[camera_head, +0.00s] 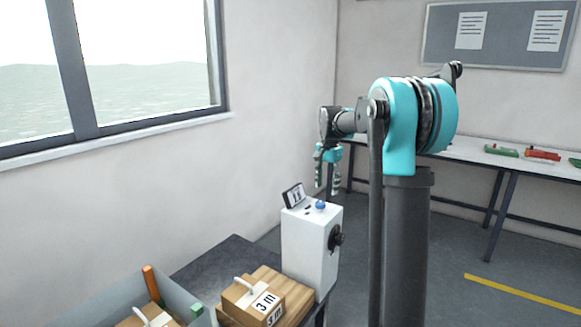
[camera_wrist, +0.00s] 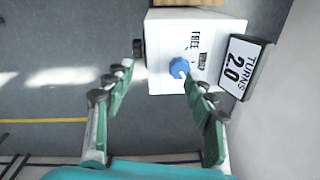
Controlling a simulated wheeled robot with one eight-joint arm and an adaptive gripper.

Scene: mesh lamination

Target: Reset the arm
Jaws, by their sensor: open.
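My gripper (camera_head: 327,172) hangs from my turquoise and black arm, fingers pointing down, above and a little behind the white machine box (camera_head: 308,250). In the wrist view my gripper (camera_wrist: 158,112) has its two green-padded fingers spread apart with nothing between them. The box (camera_wrist: 165,75) lies below and beyond the fingertips. It has a blue knob (camera_wrist: 180,67) on top with "FREE" and another word printed beside it. A dark knob (camera_head: 335,237) sits on the box's right side.
A cardboard box marked "3 m" (camera_head: 255,302) sits on a wooden block beside the machine. A grey bin (camera_head: 105,308) at lower left holds another box and coloured rods. A long table (camera_head: 470,152) with coloured items stands along the back wall. Open floor lies at right.

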